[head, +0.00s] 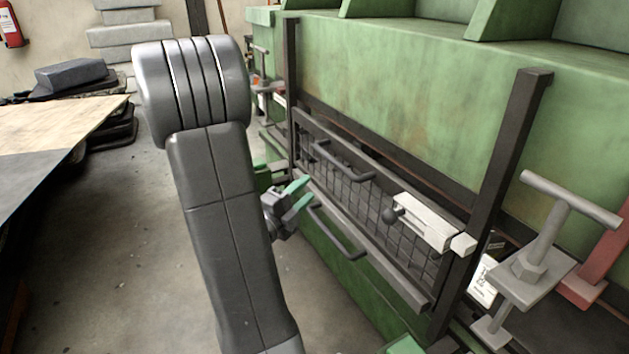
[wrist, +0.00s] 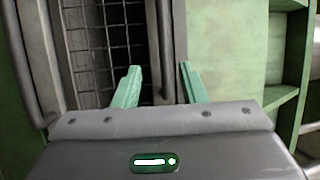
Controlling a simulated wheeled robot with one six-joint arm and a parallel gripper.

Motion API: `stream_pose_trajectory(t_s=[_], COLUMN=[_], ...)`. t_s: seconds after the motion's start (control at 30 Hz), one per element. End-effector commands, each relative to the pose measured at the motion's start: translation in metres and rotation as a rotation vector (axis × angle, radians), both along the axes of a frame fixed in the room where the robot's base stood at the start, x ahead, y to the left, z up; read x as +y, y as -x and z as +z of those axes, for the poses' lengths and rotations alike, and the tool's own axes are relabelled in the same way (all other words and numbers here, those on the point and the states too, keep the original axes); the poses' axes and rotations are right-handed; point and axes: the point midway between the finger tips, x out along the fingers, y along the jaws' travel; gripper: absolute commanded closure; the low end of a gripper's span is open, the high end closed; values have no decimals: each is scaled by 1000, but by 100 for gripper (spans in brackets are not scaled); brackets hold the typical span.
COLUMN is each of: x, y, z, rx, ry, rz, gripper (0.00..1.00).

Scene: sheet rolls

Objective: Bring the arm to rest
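My gripper (head: 306,192) has two green fingers and is beside the mesh guard (head: 365,190) on the green machine, near the guard's left end. In the wrist view my gripper (wrist: 158,82) is open, with a clear gap between the fingers. A dark handle bar (wrist: 165,45) shows beyond and between the fingertips. I see no contact with it, and nothing is held. In the head view my grey arm stands in front and hides part of the scene behind it.
The guard has an upper handle (head: 345,162) and a lower handle (head: 338,235). A white latch with a dark knob (head: 425,220) sits at its right end, by a dark upright post (head: 497,190). A T-handled clamp (head: 545,245) stands at right. A wooden table (head: 60,120) is at left, with open floor between.

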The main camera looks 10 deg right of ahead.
Motion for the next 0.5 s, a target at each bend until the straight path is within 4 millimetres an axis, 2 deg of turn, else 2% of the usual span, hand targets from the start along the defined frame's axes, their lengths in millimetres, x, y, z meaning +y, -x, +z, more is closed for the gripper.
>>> stream_pose_trajectory(t_s=[0.13,0.5], x=[7,8], y=[6,8], z=[-2,-2], rx=[1,0], ry=[-1,0], rz=[1,-1], gripper=[62,62])
